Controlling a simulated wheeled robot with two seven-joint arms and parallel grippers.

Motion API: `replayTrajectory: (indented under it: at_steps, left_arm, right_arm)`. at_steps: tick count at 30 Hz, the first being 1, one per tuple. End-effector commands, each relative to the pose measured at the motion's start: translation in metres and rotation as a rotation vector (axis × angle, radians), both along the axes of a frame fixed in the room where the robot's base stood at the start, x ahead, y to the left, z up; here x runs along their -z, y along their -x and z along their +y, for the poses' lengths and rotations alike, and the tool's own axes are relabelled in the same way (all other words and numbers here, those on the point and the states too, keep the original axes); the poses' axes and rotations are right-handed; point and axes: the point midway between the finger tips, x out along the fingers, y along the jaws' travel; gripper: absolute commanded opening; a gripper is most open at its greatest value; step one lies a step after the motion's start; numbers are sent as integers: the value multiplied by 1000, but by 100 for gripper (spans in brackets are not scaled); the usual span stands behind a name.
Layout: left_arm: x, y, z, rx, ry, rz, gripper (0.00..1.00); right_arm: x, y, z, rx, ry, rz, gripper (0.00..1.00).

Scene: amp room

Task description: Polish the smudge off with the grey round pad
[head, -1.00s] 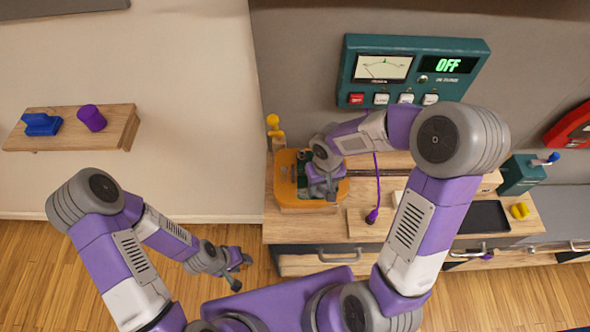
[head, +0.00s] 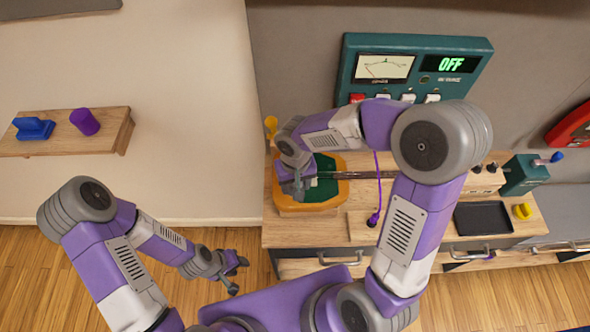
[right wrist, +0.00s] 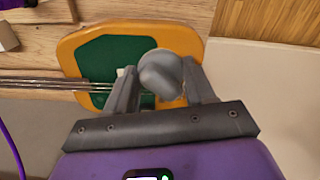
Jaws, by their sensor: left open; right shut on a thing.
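The grey round pad (right wrist: 160,74) shows between the fingers of my right gripper (right wrist: 158,82) in the right wrist view, and the gripper is shut on it. Behind it lies an orange-rimmed board (right wrist: 72,48) with a green face. In the head view the board (head: 336,203) lies on the wooden bench, and my right gripper (head: 297,190) is over its left part. A small pale patch (right wrist: 124,73) shows beside a finger; I cannot tell if it is the smudge. Whether the pad touches the board is unclear. My left gripper (head: 236,274) is open and empty, away from the bench.
A teal panel (head: 415,62) reading OFF is on the wall behind. A purple plug (head: 374,218), black tray (head: 483,217) and yellow piece (head: 522,211) are on the bench. A wall shelf (head: 70,140) is at left.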

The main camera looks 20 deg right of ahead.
Motion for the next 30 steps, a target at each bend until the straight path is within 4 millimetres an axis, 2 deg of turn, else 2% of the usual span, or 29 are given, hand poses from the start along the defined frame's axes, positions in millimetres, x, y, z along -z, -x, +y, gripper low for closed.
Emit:
replayTrajectory:
  at_steps: [1,18,30]
  left_arm:
    - [-7,0,0,0,0,0,43]
    - [-42,0,0,0,0,0,43]
    - [-42,0,0,0,0,0,43]
  right_arm:
    - [-6,1,0,-1,2,5,25]
    - [-54,0,1,-6,2,4,25]
    - [-55,0,1,-7,2,5,25]
